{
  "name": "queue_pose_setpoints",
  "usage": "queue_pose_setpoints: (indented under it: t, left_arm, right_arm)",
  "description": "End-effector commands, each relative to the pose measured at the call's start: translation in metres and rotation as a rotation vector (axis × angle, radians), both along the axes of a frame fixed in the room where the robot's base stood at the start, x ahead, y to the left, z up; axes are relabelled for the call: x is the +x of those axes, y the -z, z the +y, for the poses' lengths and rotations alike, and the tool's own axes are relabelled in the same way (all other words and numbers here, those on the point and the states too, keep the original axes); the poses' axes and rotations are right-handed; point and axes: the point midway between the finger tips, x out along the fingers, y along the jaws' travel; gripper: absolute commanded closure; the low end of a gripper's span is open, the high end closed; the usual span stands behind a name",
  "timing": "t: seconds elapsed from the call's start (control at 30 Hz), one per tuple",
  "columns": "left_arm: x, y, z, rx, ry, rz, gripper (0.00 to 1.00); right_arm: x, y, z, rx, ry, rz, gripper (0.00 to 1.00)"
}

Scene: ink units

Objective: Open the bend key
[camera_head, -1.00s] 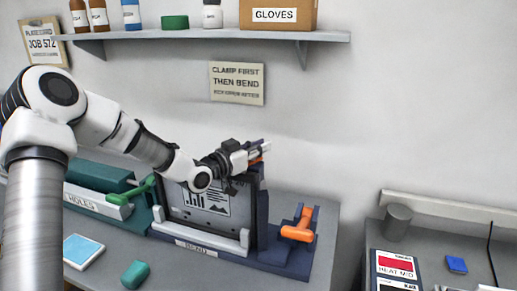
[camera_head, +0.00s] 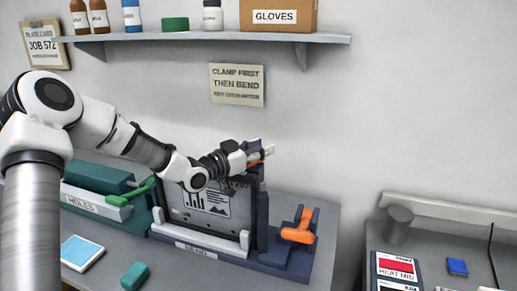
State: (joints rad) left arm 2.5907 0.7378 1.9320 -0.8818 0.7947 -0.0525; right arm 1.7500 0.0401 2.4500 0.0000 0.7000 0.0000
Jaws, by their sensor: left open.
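The bend unit, a dark blue frame with a label reading BEND (camera_head: 196,249), stands on the grey bench and holds an upright dark plate with a printed sheet (camera_head: 207,201). An orange handle (camera_head: 298,233) sits in a blue bracket at its right side. My left gripper (camera_head: 266,153) is open at the top right of the frame. A bit of orange shows at its fingers, probably part of the bend unit; the gripper hides most of it, so I cannot tell whether they touch it. My right gripper is not in view.
A green unit labelled HOLES (camera_head: 92,202) with a green lever (camera_head: 142,188) stands to the left. A light blue pad (camera_head: 80,252) and a teal block (camera_head: 135,276) lie in front. A shelf (camera_head: 200,38) runs above. A second bench with a grey cup (camera_head: 397,224) is at right.

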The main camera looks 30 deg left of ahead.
Motion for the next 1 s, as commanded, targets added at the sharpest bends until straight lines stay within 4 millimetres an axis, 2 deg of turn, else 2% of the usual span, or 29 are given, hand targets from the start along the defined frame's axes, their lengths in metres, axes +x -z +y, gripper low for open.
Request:
queue_pose_setpoints:
  t: [0.13,0.37,0.5,0.87,0.9,0.97,1.0]
  left_arm:
    - [-0.011,-0.001,0.005,-0.006,-0.004,-0.001,0.56]
    - [-0.050,-0.001,0.015,-0.012,0.000,-0.005,0.56]
    - [-0.064,-0.001,0.022,-0.007,-0.008,-0.002,0.56]
    - [-0.072,0.000,0.022,0.000,0.001,0.000,0.56]
    - [-0.072,0.000,0.022,0.000,0.000,0.000,0.60]
    - [-0.071,-0.002,0.022,0.008,0.002,0.003,0.81]
    - [-0.070,-0.005,0.021,0.030,0.005,0.010,0.95]
  right_arm:
    - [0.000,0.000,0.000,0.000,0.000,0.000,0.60]
    - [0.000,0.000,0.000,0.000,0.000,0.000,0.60]
    - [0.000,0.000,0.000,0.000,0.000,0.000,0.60]
    - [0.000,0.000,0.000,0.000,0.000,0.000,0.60]
    - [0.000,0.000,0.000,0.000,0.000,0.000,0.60]
    - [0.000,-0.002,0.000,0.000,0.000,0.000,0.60]
    - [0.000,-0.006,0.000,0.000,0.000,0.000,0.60]
